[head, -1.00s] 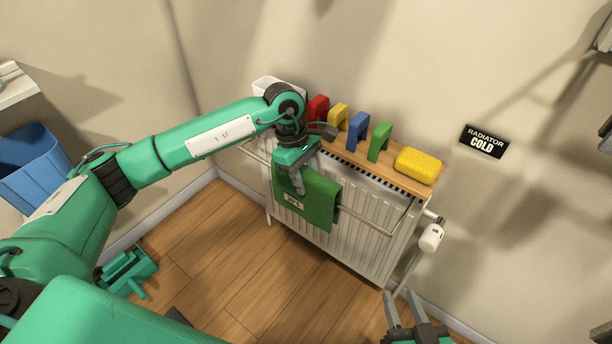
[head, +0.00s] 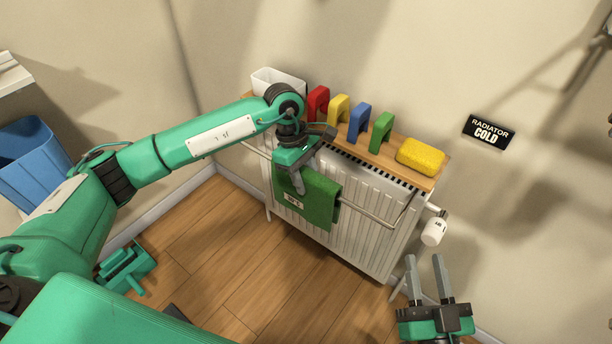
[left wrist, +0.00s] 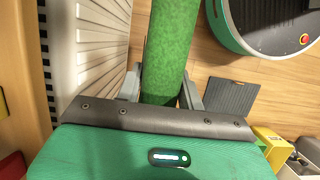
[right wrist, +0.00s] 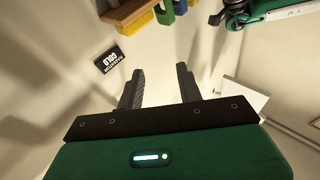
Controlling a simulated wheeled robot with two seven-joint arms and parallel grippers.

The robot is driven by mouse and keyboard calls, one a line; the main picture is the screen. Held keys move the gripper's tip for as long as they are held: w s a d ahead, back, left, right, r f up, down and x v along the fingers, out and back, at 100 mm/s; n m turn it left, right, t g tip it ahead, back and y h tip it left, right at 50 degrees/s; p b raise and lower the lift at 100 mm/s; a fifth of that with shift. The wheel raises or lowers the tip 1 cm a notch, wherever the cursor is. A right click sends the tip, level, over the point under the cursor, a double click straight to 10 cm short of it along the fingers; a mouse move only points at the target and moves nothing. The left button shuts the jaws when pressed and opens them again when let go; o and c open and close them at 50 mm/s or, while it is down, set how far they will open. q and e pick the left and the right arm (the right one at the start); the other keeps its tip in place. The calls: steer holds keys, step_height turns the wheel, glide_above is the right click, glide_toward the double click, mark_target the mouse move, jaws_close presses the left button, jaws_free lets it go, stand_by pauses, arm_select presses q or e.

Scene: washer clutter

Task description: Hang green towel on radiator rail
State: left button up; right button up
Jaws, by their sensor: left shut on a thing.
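In the left wrist view the towel (left wrist: 172,45) runs between the two fingers. The white radiator (head: 345,240) stands against the wall behind the rail. My right gripper (head: 430,280) is empty, its fingers apart, to the right of the radiator's lower end. The right wrist view also shows its fingers (right wrist: 160,88) apart with nothing between them.
A wooden shelf (head: 395,174) above the radiator holds a white bin (head: 278,80), red, yellow, blue and green arches, and a yellow sponge (head: 420,156). A white valve (head: 434,231) sticks out at the radiator's right. A blue bin (head: 32,165) stands at the left.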

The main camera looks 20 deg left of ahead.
arm_select(q)
steer(key=shift+f+b, duration=0.3)
steer(key=shift+f, duration=0.15)
arm_select(e)
steer(key=shift+w+d+r+t, duration=0.1)
steer(key=shift+d+r+t, duration=0.15)
steer(key=shift+r+t, duration=0.45)
steer(key=shift+d+r+t, duration=0.25)
steer(key=shift+r+t, duration=0.15)
steer(key=shift+r, duration=0.5)
arm_select(q)
steer(key=o, duration=1.1)
steer(key=shift+c, duration=0.2)
